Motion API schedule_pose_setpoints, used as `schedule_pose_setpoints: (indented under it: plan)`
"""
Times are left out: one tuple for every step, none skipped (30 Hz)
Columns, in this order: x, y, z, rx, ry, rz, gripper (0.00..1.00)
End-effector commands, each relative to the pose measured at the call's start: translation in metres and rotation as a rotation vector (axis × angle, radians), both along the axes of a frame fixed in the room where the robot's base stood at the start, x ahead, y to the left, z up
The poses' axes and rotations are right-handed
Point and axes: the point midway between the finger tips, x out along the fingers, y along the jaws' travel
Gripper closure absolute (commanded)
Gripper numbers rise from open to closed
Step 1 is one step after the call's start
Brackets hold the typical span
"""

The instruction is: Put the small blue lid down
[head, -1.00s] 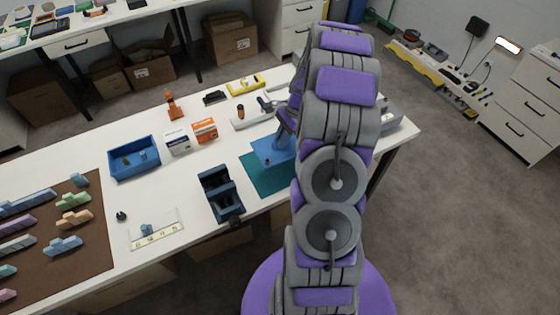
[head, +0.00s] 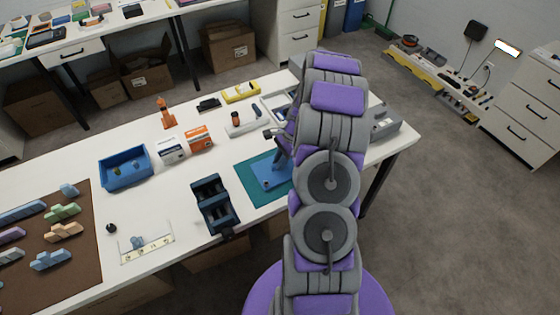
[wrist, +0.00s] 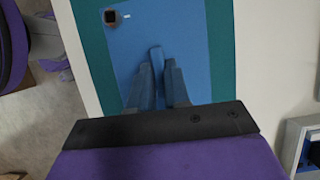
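The small blue lid (head: 268,178) is a flat blue plate over the teal mat (head: 244,172) on the table, left of my arm. In the wrist view the lid (wrist: 190,45) fills the middle, with teal mat (wrist: 93,45) showing on both sides. A raised blue bar (wrist: 157,62) stands up from it. My gripper (wrist: 158,72) has its two blue fingers close on either side of this bar, and looks shut on it. The lid looks flat, at or very near the mat; I cannot tell whether it touches. My arm hides part of it in the head view.
A dark blue vise-like block (head: 214,203) stands left of the mat. A blue bin (head: 124,167), small boxes (head: 199,139) and a grey tray (head: 384,124) are also on the table. White table is clear between the vise-like block and the bin.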

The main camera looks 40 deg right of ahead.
Motion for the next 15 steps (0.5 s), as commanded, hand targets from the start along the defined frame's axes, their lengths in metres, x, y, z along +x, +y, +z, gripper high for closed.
schedule_pose_setpoints:
  plan:
    - [-0.0001,0.0004,-0.0002,-0.001,0.001,0.001,0.78]
    - [-0.0002,0.0012,0.0000,-0.002,0.001,0.001,0.75]
    - [-0.0002,0.0024,0.0003,-0.003,0.001,0.001,0.71]
    - [-0.0003,0.0031,0.0005,-0.003,0.001,0.001,0.68]
    - [-0.0004,0.0038,0.0007,-0.004,0.002,0.002,0.66]
    - [-0.0005,0.0044,0.0008,-0.004,0.002,0.002,0.62]
    - [-0.0004,0.0045,0.0008,-0.005,0.003,0.002,0.60]
    - [-0.0004,0.0045,0.0008,-0.005,0.003,0.002,0.60]
    - [-0.0004,0.0042,0.0008,-0.004,0.001,0.001,0.60]
    - [-0.0004,0.0038,0.0007,-0.004,0.001,0.001,0.60]
    - [-0.0003,0.0033,0.0006,-0.003,0.001,0.001,0.60]
    - [-0.0003,0.0023,0.0004,-0.003,0.001,0.001,0.60]
    - [-0.0001,0.0015,0.0002,-0.002,0.001,0.001,0.60]
    - [-0.0001,0.0008,0.0001,-0.001,0.001,0.001,0.60]
    - [0.0000,0.0000,0.0002,-0.001,0.001,0.001,0.60]
